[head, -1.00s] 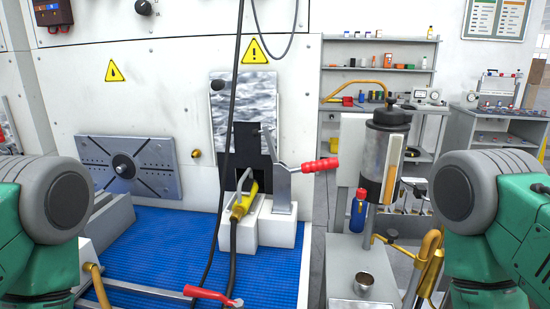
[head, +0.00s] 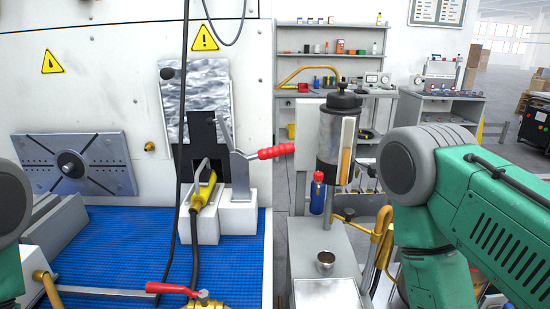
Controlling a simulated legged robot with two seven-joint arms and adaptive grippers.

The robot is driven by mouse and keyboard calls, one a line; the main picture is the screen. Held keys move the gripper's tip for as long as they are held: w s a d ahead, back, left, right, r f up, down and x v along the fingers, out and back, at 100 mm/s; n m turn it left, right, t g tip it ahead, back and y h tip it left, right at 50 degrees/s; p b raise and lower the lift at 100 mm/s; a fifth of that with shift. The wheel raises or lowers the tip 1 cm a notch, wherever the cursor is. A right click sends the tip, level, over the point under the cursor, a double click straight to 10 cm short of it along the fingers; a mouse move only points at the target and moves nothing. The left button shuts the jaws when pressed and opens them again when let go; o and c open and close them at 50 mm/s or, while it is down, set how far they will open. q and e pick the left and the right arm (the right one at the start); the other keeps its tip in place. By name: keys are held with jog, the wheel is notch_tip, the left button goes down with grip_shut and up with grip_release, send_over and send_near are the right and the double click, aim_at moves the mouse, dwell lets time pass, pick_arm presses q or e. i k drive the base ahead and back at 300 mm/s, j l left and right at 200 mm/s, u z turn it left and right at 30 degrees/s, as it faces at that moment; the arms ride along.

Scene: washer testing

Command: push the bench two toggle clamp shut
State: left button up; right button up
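A toggle clamp (head: 239,166) with a grey metal arm and a red grip (head: 276,152) stands on a white block (head: 238,215) at the right edge of the blue mat. Its red grip points right and slightly up, out past the bench edge. No label marks it as bench two. Beside it a yellow connector (head: 203,192) on a black cable sits on a second white block. My grippers are both out of view; only green and grey links of my left and right arms show at the sides.
A red lever (head: 172,289) on a brass fitting lies at the front of the blue mat (head: 130,250). A black cable hangs in front of the panel. Right of the clamp stand a metal cylinder (head: 330,138), a blue bottle (head: 317,193) and a small metal cup (head: 325,262).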

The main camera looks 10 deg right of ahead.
aim_at(273, 152)
jog(key=k+l+z, duration=0.15)
jog(key=l+z, duration=0.65)
jog(key=k+l, duration=0.05)
jog(key=l, duration=0.05)
